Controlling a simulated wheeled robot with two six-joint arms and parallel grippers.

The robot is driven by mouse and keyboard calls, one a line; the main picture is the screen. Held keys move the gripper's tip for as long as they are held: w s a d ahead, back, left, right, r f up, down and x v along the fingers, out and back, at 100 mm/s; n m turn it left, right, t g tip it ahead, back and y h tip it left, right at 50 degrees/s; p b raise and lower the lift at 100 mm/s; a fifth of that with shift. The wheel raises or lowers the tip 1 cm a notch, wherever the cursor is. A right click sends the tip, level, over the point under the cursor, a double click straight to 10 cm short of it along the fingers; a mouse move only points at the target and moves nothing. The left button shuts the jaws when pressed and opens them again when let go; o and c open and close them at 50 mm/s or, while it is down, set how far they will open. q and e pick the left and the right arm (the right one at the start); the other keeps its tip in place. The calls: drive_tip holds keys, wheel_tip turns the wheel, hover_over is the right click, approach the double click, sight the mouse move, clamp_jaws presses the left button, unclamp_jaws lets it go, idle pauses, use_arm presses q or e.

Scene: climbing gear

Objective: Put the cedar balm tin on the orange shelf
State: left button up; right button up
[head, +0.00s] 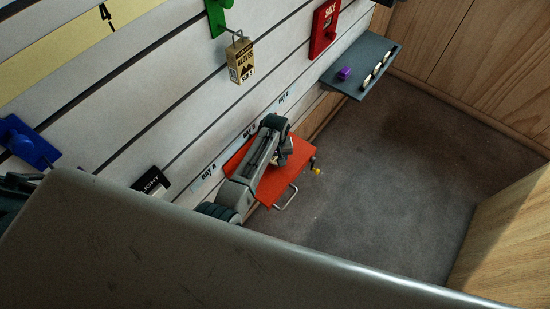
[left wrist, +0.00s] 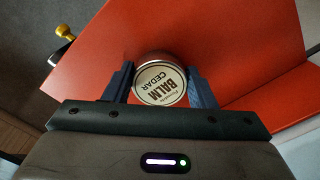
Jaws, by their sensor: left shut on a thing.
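The cedar balm tin (left wrist: 161,80) is a small round tin with a cream label reading "BALM CEDAR", seen in the left wrist view. My left gripper (left wrist: 160,84) is shut on it, one blue-grey finger on each side. Behind it lies the orange shelf (left wrist: 235,50); whether the tin touches the shelf I cannot tell. In the head view the orange shelf (head: 278,186) juts from the slatted wall, with my left arm reaching over it and my left gripper (head: 284,152) above its far part. The tin is not clear there. My right gripper is not in view.
A small yellow-and-black item (head: 315,168) is at the orange shelf's outer edge. A grey shelf (head: 352,62) farther right holds a purple item (head: 344,73). A boxed item (head: 240,60) hangs from a green hook (head: 219,15). Floor (head: 375,180) beside the shelf is clear.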

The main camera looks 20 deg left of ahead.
sight(275, 159)
use_arm(q)
drive_tip(key=o, duration=1)
drive_tip(key=shift+f, duration=0.1)
wheel_tip(275, 159, up, 12)
drive_tip(key=shift+r+b, duration=0.2)
drive_tip(key=shift+b, duration=0.1)
